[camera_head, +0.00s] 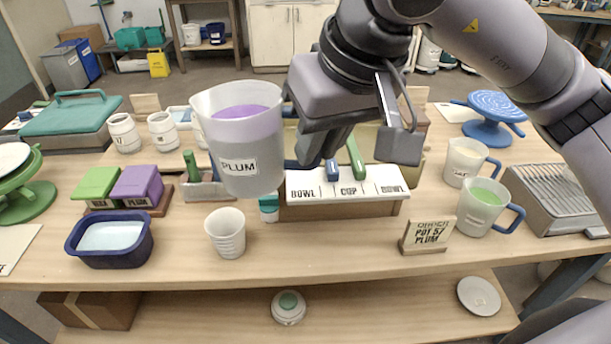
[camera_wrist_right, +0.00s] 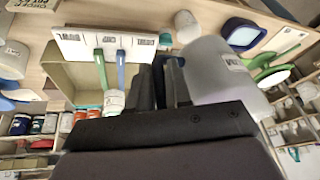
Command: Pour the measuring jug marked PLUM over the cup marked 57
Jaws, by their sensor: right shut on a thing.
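The measuring jug marked PLUM (camera_head: 238,150) is translucent with purple liquid inside. It is held up above the table, close to upright. My right gripper (camera_head: 304,148) is shut on the jug at its right side; the jug also shows beside the fingers in the right wrist view (camera_wrist_right: 215,72). A white ribbed cup (camera_head: 226,238) stands upright on the table, below the jug and nearer the front edge. No number on it can be read. Two more white cups (camera_head: 124,133) (camera_head: 163,131) stand at the back left, their marks too small to read. My left gripper is not in view.
A tool box marked BOWL, CUP, BOWL (camera_head: 340,208) is right of the cup. A blue basin (camera_head: 110,240) stands left.

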